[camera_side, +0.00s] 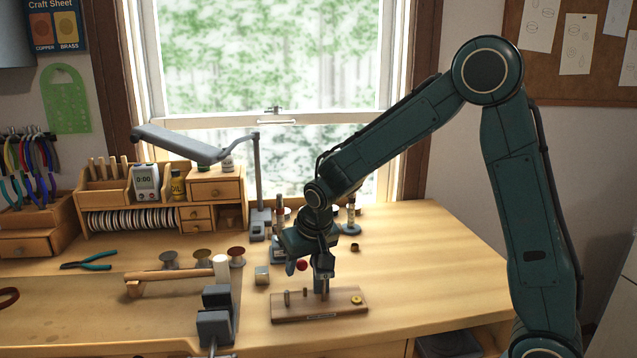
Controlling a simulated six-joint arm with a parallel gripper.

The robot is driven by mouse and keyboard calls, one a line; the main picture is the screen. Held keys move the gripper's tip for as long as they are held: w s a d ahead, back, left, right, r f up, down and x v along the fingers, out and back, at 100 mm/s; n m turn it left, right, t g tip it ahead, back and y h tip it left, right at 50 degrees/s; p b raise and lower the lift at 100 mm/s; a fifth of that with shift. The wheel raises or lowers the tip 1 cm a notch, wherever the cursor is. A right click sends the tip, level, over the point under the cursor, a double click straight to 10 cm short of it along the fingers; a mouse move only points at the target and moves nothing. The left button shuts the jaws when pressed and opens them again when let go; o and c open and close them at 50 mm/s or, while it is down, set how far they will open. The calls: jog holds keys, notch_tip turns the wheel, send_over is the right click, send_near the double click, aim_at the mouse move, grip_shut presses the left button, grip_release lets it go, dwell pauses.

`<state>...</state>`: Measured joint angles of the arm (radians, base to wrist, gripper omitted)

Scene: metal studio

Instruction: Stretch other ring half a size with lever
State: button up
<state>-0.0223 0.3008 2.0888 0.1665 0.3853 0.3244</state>
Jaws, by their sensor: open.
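My gripper (306,279) is open, pointing down above the wooden peg board (340,309). A round red knob (302,265) shows between its fingers; I cannot tell whether they touch it. The knob looks like the end of the lever, but the lever's shaft and most of the stretcher are hidden behind my gripper. A gold ring (357,300) is at the right end of the peg board. A small dark brown ring-like piece (354,247) sits on the bench behind, to the right.
The bench's right side (430,260) is clear.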

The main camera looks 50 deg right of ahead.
grip_shut()
